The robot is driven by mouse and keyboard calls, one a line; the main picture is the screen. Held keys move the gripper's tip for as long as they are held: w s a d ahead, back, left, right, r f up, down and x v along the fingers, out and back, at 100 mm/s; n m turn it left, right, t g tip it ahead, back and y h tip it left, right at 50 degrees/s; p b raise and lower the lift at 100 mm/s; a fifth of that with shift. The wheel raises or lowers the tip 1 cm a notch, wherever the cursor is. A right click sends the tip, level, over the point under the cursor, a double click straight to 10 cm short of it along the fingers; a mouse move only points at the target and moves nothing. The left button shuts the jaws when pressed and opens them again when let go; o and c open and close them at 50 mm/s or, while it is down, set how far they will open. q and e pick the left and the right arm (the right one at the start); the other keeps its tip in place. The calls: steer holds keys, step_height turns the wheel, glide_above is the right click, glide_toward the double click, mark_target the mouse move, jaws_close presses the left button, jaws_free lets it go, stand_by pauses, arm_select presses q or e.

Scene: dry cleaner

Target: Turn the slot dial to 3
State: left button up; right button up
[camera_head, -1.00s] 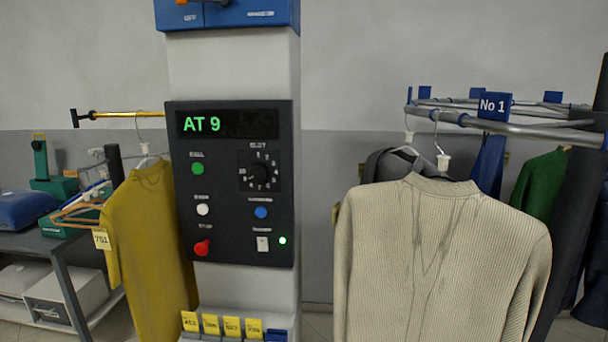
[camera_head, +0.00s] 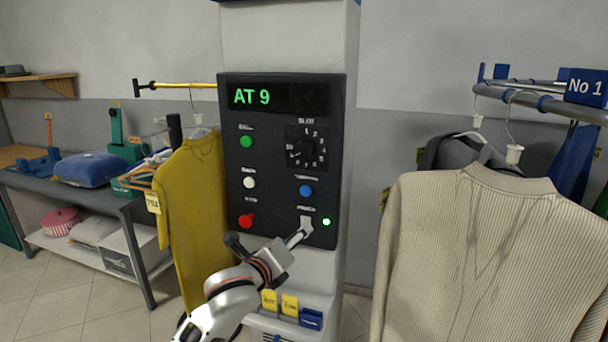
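The slot dial (camera_head: 304,149) is a dark round knob ringed by white numbers, on the upper right of the black control panel (camera_head: 268,205). Its pointer is too small to read. The panel's screen (camera_head: 264,96) shows "AT 9" in green. My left gripper (camera_head: 302,234) reaches up from below, its fingers seemingly together in one narrow tip. The tip is in front of or touching the pale switch (camera_head: 306,222) at the panel's lower right, well below the dial, and partly covers the switch. My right gripper is not in view.
Green (camera_head: 246,142), white (camera_head: 249,183), red (camera_head: 246,220) and blue (camera_head: 306,191) buttons and a lit green lamp (camera_head: 326,222) surround the dial and switch. A mustard garment (camera_head: 190,205) hangs close on the left; a beige sweater (camera_head: 480,250) hangs on the right.

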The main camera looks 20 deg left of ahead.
mark_target(303, 153)
arm_select(q)
step_height(303, 153, up, 18)
steer(key=w+a+m+t+y, duration=0.1)
steer(key=w+m+t, duration=0.1)
steer(key=m, duration=0.6)
steer(key=w, duration=0.8)
steer(key=shift+d+r+p, duration=0.1)
steer(key=shift+r+p, duration=0.2)
steer(key=c, duration=1.1)
